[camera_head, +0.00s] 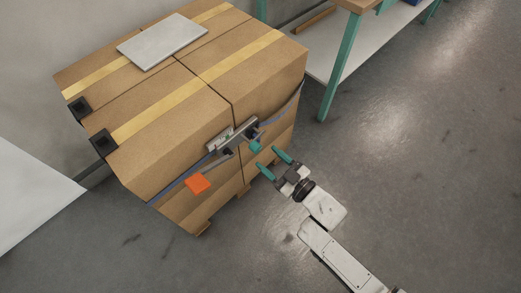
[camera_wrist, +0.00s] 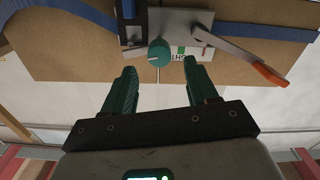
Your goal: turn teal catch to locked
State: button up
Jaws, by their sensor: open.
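The teal catch (camera_head: 255,146) is a small round knob on the metal ratchet plate (camera_head: 233,136) strapped to the front of the boxes. In the wrist view the teal catch (camera_wrist: 159,54) sits ahead of my fingers, with a thin pointer below it and a partly hidden label beside it. I cannot read which setting it is at. My gripper (camera_head: 270,158) is open and empty, with teal fingers pointing at the plate. In the wrist view my gripper (camera_wrist: 162,88) has its fingers either side of the catch's line, apart from it.
A lever with an orange handle (camera_head: 198,183) sticks out left of the catch; its orange end (camera_wrist: 270,75) is at right in the wrist view. A blue strap (camera_wrist: 60,12) runs across the cardboard boxes (camera_head: 170,140). A workbench (camera_head: 345,50) stands behind right. Floor at right is clear.

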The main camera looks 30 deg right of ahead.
aim_at(259, 150)
jog(key=shift+x, duration=2.3)
